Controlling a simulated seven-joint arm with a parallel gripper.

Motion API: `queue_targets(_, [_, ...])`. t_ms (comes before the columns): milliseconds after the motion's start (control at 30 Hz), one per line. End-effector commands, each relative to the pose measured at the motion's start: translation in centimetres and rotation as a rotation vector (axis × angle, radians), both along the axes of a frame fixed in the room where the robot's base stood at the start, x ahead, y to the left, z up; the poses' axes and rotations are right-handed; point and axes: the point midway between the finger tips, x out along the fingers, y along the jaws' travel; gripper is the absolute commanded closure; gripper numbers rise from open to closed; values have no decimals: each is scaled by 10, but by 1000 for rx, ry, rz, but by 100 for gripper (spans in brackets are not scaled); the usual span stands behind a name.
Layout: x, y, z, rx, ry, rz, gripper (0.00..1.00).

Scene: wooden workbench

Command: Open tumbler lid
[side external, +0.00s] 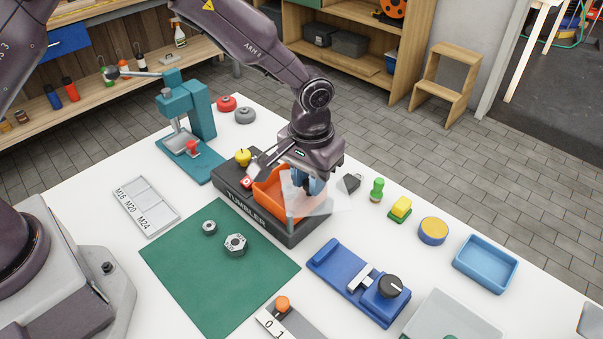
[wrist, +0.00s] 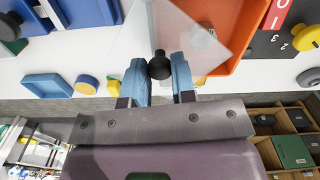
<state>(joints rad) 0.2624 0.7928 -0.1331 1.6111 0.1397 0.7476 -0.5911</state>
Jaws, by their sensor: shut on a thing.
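The tumbler (side external: 262,222) is a dark box with an orange tub (side external: 272,203) in it. Its clear lid (side external: 329,199) shows at the tub's right side, and part of the orange interior is uncovered at the left. In the wrist view the lid (wrist: 200,45) is a see-through panel overlapping the orange tub (wrist: 238,35). My gripper (side external: 313,184) is over the lid side of the tub. In the wrist view its blue fingers (wrist: 157,64) are shut on a black knob (wrist: 159,66) at the lid. How far the lid is tilted is hard to tell.
A yellow knob (side external: 243,157) and a red switch (side external: 247,183) are on the tumbler's far left end. A teal press (side external: 188,115) stands behind left. A blue fixture (side external: 358,283) is in front right. Small blocks, a yellow-topped disc (side external: 433,230) and a blue tray (side external: 486,263) line the right.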

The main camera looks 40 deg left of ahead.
Motion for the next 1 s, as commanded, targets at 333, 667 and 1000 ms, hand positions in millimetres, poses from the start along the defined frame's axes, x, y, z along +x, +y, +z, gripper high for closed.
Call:
queue_targets(333, [0,-19,1,-1,-2,-333,100])
queue_targets(667, [-6,-36,1,-2,-3,-640,100])
queue_targets(1000, [-14,-47,1,-1,-3,-884,100])
